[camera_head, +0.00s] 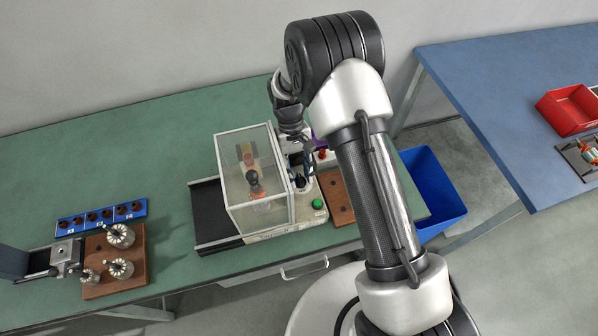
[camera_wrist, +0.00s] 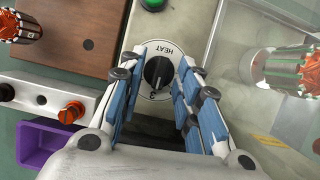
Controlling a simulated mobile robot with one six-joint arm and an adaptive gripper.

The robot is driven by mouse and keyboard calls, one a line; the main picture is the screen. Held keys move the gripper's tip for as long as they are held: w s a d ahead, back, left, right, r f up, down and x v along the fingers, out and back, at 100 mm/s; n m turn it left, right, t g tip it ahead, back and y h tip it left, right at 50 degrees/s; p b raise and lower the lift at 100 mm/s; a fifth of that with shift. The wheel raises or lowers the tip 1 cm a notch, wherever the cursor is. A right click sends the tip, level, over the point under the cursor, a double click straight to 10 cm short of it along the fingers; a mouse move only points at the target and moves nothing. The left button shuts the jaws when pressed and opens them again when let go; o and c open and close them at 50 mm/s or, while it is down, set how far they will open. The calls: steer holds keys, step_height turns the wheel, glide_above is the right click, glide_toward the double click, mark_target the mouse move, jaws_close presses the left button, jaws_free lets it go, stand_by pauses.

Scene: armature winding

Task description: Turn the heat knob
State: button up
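The heat knob (camera_wrist: 158,72) is black, with a white pointer mark, on a round white dial (camera_wrist: 172,52) marked HEAT and 3. In the wrist view it lies between the two fingers of my gripper (camera_wrist: 159,80), with a gap on each side. My gripper is open and empty; how far the fingertips are above the dial I cannot tell. In the head view my gripper (camera_head: 303,166) points down at the panel just right of the clear-covered machine (camera_head: 256,180). The knob is hard to make out there.
The clear cover (camera_wrist: 234,60) stands close beside the fingers, with an armature behind it. A green button (camera_head: 318,203), a wooden block (camera_wrist: 75,35), an orange knob (camera_wrist: 72,111) and a purple bin (camera_wrist: 35,148) are nearby. Free green bench (camera_head: 120,150) lies left of the machine.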

steer(key=v, duration=1.2)
